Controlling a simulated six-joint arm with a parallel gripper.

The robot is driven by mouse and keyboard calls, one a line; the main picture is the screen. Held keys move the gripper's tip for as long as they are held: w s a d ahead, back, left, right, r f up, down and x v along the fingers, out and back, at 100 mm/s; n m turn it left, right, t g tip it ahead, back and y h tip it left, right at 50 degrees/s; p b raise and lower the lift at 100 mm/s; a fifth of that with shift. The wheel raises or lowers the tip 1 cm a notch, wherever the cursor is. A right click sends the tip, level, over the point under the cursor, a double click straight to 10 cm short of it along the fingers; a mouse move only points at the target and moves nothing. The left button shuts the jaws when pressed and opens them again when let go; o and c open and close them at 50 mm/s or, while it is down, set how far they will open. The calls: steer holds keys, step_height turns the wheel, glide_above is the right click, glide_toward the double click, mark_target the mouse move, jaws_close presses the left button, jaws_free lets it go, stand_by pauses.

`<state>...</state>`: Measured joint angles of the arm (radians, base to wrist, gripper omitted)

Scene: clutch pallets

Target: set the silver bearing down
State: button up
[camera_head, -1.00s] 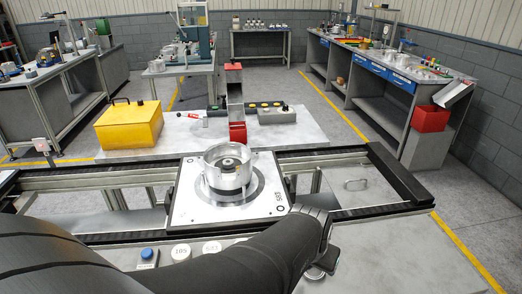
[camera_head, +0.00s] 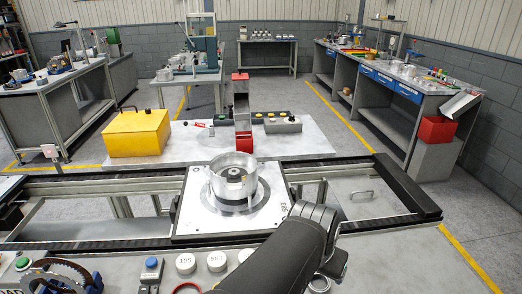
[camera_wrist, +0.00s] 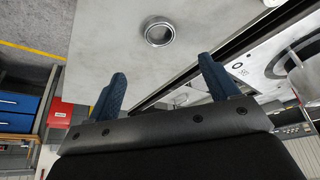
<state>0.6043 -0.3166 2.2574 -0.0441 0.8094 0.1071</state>
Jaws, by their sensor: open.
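The silver bearing (camera_wrist: 159,32) is a short ring lying flat on the grey bench top in the wrist view. The fingertips are hidden behind my wrist in the head view.
A pallet (camera_head: 187,213) with a silver housing (camera_head: 234,180) sits on the conveyor behind my arm. White round caps (camera_head: 185,263), a blue button (camera_head: 151,264) and a toothed ring (camera_head: 50,277) stand at front left. The bench (camera_head: 400,262) right of my wrist is clear.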

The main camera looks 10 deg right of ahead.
steer(key=n+g+h, duration=0.2)
steer(key=n+g, duration=0.1)
steer(key=n, duration=2.4)
glide_toward(320, 284)
steer(key=shift+x, duration=3.15)
steer(key=c, duration=1.2)
steer(key=shift+r, duration=0.15)
